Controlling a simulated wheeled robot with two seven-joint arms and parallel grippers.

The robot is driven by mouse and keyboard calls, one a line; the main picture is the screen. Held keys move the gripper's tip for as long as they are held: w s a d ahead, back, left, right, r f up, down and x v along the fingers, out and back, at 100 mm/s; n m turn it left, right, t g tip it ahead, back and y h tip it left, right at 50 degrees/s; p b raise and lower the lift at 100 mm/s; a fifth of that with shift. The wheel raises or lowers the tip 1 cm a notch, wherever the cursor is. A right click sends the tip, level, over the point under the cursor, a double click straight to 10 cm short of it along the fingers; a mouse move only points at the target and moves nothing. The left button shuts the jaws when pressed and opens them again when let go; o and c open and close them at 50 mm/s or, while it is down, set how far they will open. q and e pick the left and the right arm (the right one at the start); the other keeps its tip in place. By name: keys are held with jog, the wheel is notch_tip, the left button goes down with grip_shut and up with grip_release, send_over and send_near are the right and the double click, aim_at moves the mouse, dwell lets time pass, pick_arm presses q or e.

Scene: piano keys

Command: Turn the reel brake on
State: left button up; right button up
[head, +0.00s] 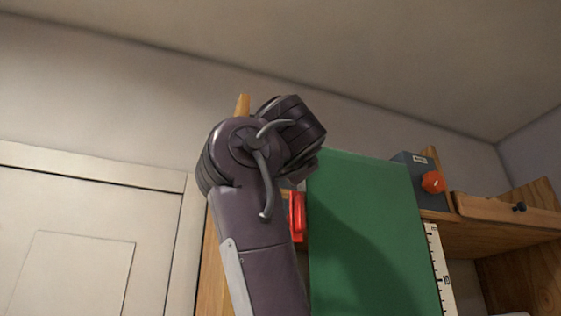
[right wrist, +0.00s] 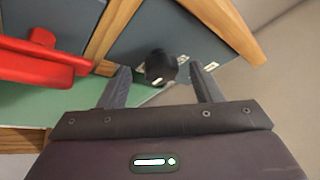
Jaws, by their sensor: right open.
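In the right wrist view a round black knob (right wrist: 160,67) with a pale mark sits on a dark grey panel (right wrist: 135,40). Small white labels flank it, too small to read, so I cannot tell whether this is the reel brake. My right gripper (right wrist: 162,75) is open, with one finger on each side of the knob. Whether the fingers touch it, I cannot tell. In the head view my arm hides that gripper and the knob. My left gripper is not in view.
A red handle (right wrist: 40,68) lies left of the gripper; a red part (head: 297,215) shows beside my arm. A large green board (head: 365,240) stands right of it. Beyond are a dark box (head: 412,168) with an orange knob (head: 432,182) and a wooden shelf (head: 500,238).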

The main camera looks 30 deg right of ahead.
jog(key=b+v, duration=0.3)
jog(key=v, duration=0.3)
jog(key=shift+s, duration=0.1)
jog(key=shift+s+a, duration=0.1)
dwell(0.4)
